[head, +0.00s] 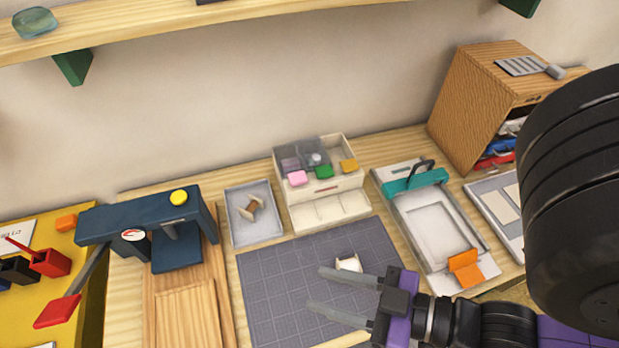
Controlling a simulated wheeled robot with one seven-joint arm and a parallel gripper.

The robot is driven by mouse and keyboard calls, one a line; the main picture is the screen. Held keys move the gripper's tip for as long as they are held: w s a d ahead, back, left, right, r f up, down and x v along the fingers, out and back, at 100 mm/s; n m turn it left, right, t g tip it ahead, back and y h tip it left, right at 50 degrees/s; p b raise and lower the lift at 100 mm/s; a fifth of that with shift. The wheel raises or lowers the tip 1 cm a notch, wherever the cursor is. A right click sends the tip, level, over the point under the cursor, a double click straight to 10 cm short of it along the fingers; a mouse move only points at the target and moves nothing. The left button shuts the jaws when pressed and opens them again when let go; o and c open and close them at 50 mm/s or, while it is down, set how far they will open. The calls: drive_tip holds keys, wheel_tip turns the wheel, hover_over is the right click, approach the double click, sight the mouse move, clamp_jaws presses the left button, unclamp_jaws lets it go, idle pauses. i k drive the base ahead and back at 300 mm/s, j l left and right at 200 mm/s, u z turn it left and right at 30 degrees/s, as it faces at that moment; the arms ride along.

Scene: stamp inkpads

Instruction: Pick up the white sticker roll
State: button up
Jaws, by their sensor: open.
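The white sticker roll (349,263) is a small white spool on the grey gridded cutting mat (275,275), near the mat's right side. My gripper (315,290) comes in from the lower right with its two grey fingers apart and pointing left. Nothing shows between the fingers. The roll shows just beyond the upper finger, outside the gap in this view. The finger partly covers the roll's lower edge, and I cannot tell whether they touch.
A tray with a wooden spool (251,208) and a white organizer (330,207) stand behind the mat. A dark blue press (150,218) is at left. A teal-clamped frame (414,181) is at right, near a wooden cabinet (465,110). The mat's left part is clear.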

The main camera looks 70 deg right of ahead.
sight(351, 264)
drive_tip(key=k+l+z, duration=0.1)
drive_tip(key=k, duration=0.45)
drive_tip(key=k+l+z, duration=0.1)
drive_tip(key=k+l, duration=0.15)
drive_tip(key=k, duration=0.3)
